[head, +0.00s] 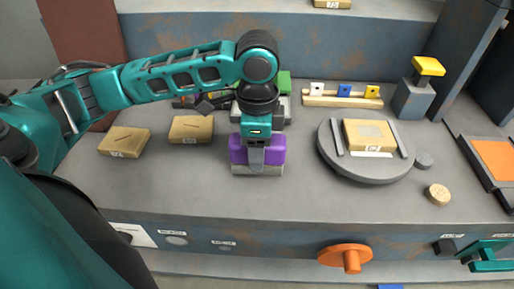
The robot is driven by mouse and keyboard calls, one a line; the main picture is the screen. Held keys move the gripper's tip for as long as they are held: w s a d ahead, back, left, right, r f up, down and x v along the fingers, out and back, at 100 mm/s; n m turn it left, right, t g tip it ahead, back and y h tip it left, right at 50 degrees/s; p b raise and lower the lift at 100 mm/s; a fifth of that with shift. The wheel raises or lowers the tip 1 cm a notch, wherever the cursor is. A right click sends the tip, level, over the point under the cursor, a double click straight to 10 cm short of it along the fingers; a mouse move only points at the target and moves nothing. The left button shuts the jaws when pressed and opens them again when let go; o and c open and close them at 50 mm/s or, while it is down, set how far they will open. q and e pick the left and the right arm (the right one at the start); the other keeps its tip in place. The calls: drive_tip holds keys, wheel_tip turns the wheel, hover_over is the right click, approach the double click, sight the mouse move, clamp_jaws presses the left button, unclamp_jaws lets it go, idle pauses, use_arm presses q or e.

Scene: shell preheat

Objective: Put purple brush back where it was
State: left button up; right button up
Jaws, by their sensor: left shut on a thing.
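The purple brush (274,149) is in the middle of the grey bench, with a pale bristle strip (244,170) along its lower edge. My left gripper (257,158) reaches down over it from the left and is shut on it. The gripper hides the middle of the brush. I cannot tell whether the bristles touch the bench. My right gripper (490,257) shows only partly at the lower right edge, in front of the bench, and its jaws are not clear.
Two tan blocks (191,129) (125,142) lie left of the brush. A round turntable (365,173) bearing a tan block (369,134) stands right. Behind are a peg rack (342,102) and a yellow-topped post (413,99). A cork-like disc (438,194) and orange knob (345,257) are at right. Bench in front is clear.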

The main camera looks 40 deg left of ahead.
drive_tip(key=shift+w+r, duration=0.1)
drive_tip(key=shift+r, duration=0.15)
use_arm(q)
drive_tip(key=o, duration=0.7)
drive_tip(key=shift+f, duration=0.1)
drive_tip(key=o, duration=0.3)
wheel_tip(320, 180, up, 12)
drive_tip(key=p, duration=0.4)
drive_tip(key=shift+r, duration=0.2)
use_arm(e)
drive_tip(key=shift+s+d+r, duration=0.5)
drive_tip(key=shift+d+r, duration=0.05)
drive_tip(key=shift+d, duration=0.25)
